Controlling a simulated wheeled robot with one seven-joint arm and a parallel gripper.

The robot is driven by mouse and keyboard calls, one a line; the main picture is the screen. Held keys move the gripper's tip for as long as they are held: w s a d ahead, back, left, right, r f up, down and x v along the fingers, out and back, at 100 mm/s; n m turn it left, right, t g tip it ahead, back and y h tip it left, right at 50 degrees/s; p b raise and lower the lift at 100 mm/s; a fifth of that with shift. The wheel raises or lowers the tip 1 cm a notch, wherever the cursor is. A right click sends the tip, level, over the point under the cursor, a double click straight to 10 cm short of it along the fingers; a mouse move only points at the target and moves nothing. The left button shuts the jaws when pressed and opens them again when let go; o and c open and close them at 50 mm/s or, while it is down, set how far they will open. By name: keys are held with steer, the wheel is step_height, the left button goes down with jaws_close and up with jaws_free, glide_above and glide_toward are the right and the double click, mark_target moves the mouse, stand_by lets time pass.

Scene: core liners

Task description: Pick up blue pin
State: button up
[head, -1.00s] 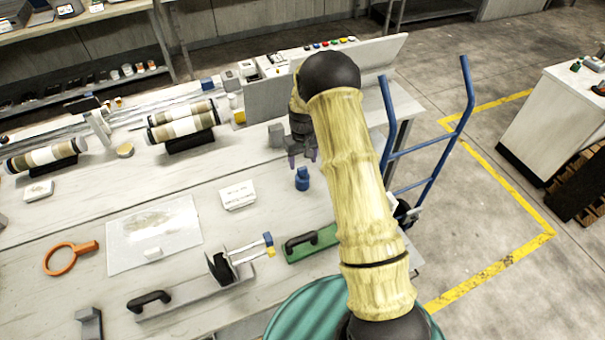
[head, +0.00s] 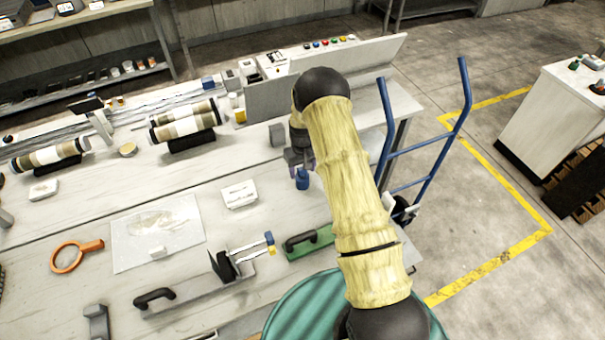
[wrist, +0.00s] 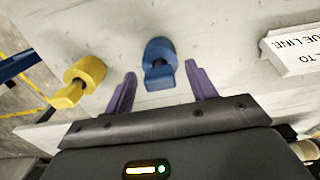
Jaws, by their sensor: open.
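The blue pin (wrist: 160,60) stands on the white table, with a round body and a flat tab facing my gripper. It also shows in the head view (head: 302,181), just below my gripper. My gripper (wrist: 160,80) is open, with one purple finger on each side of the pin's tab in the wrist view. The fingers look apart from the pin. In the head view my gripper (head: 300,165) hangs close above the pin, partly hidden by my arm. A yellow pin (wrist: 80,82) lies left of the blue one in the wrist view; my arm hides it in the head view.
A white lettered block (wrist: 292,48) sits right of the blue pin; it is left of it in the head view (head: 239,194). A grey block (head: 277,135) and an upright grey panel (head: 268,98) stand behind. A blue hand truck (head: 425,150) stands beyond the table's right edge.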

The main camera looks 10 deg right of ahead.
steer(key=c, duration=1.1)
step_height(320, 180, up, 10)
steer(key=b, duration=0.4)
